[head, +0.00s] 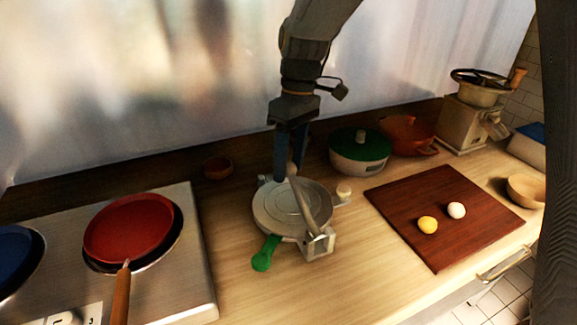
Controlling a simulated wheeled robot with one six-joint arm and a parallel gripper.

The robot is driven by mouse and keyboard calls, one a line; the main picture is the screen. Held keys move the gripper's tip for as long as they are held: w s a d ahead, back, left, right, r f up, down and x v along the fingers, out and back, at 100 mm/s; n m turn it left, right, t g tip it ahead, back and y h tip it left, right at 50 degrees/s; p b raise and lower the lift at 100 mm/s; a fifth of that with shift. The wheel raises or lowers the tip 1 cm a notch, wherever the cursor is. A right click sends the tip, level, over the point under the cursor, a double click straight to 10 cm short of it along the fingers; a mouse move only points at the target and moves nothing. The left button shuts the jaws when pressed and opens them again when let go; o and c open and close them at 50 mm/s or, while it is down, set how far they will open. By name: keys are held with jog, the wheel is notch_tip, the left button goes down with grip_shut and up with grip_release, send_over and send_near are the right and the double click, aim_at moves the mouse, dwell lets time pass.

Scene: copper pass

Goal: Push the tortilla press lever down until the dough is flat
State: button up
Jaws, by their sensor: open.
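The tortilla press (265,215) is a round grey metal press on the wooden counter, with its round top plate lying roughly level. Its grey lever (306,206) rises from the block at the press's front right and slants back across the plate toward my gripper. My gripper (291,172) points down over the back of the press, its blue fingers open around or just behind the lever's far end; I cannot tell whether they touch it. No dough shows between the plates. A green tab (266,253) sticks out at the press's front left.
A stove with a red pan (130,228) is at left. A small pale knob (344,189) sits right of the press. A board (440,197) holds a yellow ball (428,225) and a white ball (456,210). A green-lidded pot (359,155) stands behind. Bare counter lies in front.

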jog(key=shift+s+f, duration=0.15)
jog(key=shift+f, duration=0.75)
grip_shut()
jog(key=shift+s+r+p, duration=0.1)
jog(key=shift+r+p, duration=0.35)
jog(key=shift+p, duration=0.1)
grip_release()
jog(key=shift+w+d+r+b, duration=0.1)
jog(key=shift+w+r+b, duration=0.2)
jog(key=shift+r, duration=0.95)
jog(key=shift+w+d+r+b, duration=0.15)
jog(key=shift+r+b, duration=0.2)
jog(key=shift+r, duration=0.95)
jog(key=shift+w+d+r+b, duration=0.1)
jog(key=shift+w+r+b, duration=0.2)
jog(key=shift+r, duration=0.95)
